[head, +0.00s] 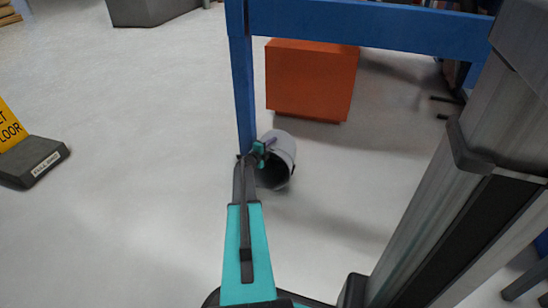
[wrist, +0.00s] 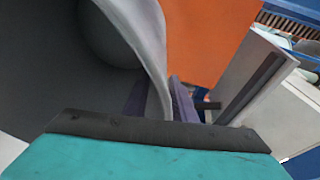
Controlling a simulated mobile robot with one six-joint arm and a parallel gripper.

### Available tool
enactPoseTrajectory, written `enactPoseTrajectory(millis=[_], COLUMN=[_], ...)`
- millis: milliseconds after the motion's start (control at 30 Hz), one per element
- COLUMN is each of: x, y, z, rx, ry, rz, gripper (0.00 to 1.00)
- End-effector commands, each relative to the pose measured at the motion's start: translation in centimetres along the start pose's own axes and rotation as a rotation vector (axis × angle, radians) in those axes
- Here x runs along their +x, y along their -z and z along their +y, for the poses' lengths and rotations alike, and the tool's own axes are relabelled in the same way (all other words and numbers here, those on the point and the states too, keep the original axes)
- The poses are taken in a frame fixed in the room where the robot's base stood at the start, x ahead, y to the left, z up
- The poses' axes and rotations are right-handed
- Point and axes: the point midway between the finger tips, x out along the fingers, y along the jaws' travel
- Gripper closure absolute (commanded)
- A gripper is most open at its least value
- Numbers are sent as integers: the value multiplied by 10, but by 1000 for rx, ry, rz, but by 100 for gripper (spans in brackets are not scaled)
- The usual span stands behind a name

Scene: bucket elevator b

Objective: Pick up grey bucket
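The grey bucket (head: 283,148) is in the middle of the head view, tilted, with its dark opening toward the lower left. In the wrist view, its dark inside fills the upper left and its pale rim (wrist: 147,35) curves down to my gripper. My gripper (head: 264,148) is at the bucket's upper rim. In the wrist view, its purple fingers (wrist: 160,100) lie on both sides of the rim, close against it, and look shut on it. I cannot tell whether the bucket touches the floor.
An orange box (head: 312,80) stands just behind the bucket. A blue frame (head: 370,25) has a post (head: 243,90) close to my arm and a beam above. A yellow floor sign (head: 12,128) with a dark base is at far left.

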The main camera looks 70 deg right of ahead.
Motion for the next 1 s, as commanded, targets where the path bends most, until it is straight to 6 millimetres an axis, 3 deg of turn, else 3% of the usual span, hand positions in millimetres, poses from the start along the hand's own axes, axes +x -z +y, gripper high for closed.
enactPoseTrajectory(millis=[100, 233, 1000], x=[0, 0, 0], y=[0, 0, 0], z=[0, 0, 0], rx=[0, 0, -1], ry=[0, 0, 1], rz=[0, 0, 0], gripper=[78, 100, 100])
